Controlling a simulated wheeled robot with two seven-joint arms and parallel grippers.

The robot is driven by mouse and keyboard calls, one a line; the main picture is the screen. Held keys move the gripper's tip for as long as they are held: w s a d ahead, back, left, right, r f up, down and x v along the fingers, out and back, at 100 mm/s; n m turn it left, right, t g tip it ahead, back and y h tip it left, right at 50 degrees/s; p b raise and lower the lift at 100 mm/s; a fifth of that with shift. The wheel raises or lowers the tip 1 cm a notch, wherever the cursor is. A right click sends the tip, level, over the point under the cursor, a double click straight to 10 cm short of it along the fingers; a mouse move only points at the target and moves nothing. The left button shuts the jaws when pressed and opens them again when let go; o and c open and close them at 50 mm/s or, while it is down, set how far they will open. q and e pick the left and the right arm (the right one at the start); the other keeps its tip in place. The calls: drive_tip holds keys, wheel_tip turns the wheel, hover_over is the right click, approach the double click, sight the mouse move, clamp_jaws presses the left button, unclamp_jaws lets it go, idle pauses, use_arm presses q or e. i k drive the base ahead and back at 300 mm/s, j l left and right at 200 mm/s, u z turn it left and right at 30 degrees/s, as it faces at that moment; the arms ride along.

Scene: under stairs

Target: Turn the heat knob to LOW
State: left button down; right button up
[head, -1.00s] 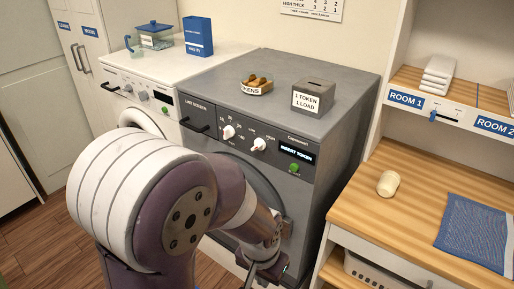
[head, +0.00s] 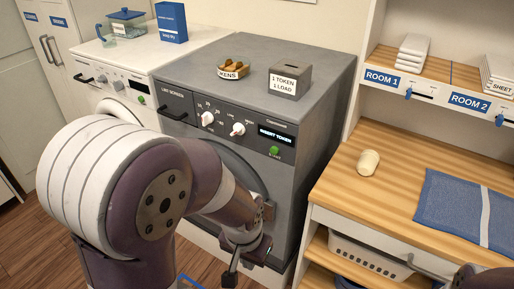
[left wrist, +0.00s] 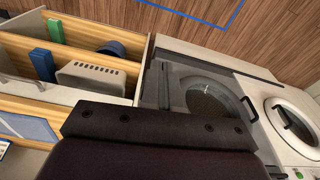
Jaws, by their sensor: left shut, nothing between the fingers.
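The heat knob (head: 238,129) is white. It is the right one of two knobs on the front panel of the grey machine (head: 311,138), with small LOW and HIGH marks above it. Its pointer is too small to read surely. My left gripper (head: 231,277) is shut and empty, pointing down in front of the machine's lower front, well below the knob and apart from it. The left wrist view shows the machine's round door (left wrist: 208,98) but not the fingertips. Part of my right arm shows at the bottom right corner; its fingers are not clear.
The other knob (head: 207,118) is left of the heat knob. A token box (head: 290,81) and a token dish (head: 233,70) stand on top. A white machine (head: 112,60) is at left. The wooden counter (head: 333,182) at right holds a small off-white cylinder (head: 368,162) and a blue cloth (head: 455,205).

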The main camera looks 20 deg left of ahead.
sight(239, 128)
drive_tip(key=i+j+z, duration=0.1)
drive_tip(key=j, duration=1.35)
drive_tip(key=i+z, duration=0.05)
